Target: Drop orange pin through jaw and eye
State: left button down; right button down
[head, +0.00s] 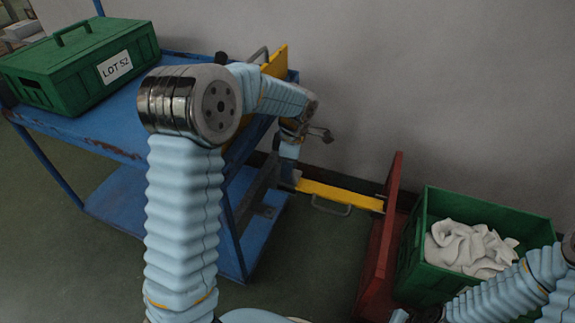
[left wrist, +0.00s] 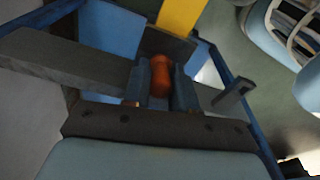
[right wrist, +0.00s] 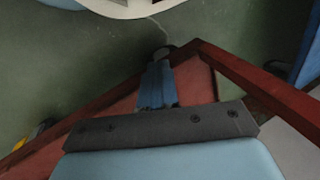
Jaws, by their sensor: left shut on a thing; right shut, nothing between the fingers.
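The orange pin (left wrist: 160,72) is upright between the fingers of my left gripper (left wrist: 160,88) in the left wrist view. The gripper is shut on it. A dark grey bracket (left wrist: 168,43), perhaps the jaw, lies just beyond the pin, by the end of a yellow bar (left wrist: 182,14). I cannot tell whether the pin is in a hole; the eye is not clearly visible. In the head view the yellow bar (head: 338,196) runs from the blue cart (head: 110,150) to a red frame (head: 378,245); my left arm hides much of the joint. My right gripper (right wrist: 157,84) is shut and empty over the red frame.
A green box (head: 85,62) labelled LOT 52 stands on the cart. A green crate (head: 412,262) with white cloth (head: 468,246) stands right of the red frame. A wall rises behind. Green floor (head: 290,270) is open in front of the yellow bar.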

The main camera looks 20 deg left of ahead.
pick_arm(q)
jog(key=c, duration=0.8)
grip_release()
jog(key=shift+r, duration=0.1)
jog(key=r, duration=0.4)
jog(key=d+r+p, duration=0.1)
jog(key=r, duration=0.4)
jog(key=r+p, duration=0.1)
jog(key=r, duration=0.3)
jog(key=shift+w+d+r, duration=0.25)
jog(key=shift+d, duration=0.05)
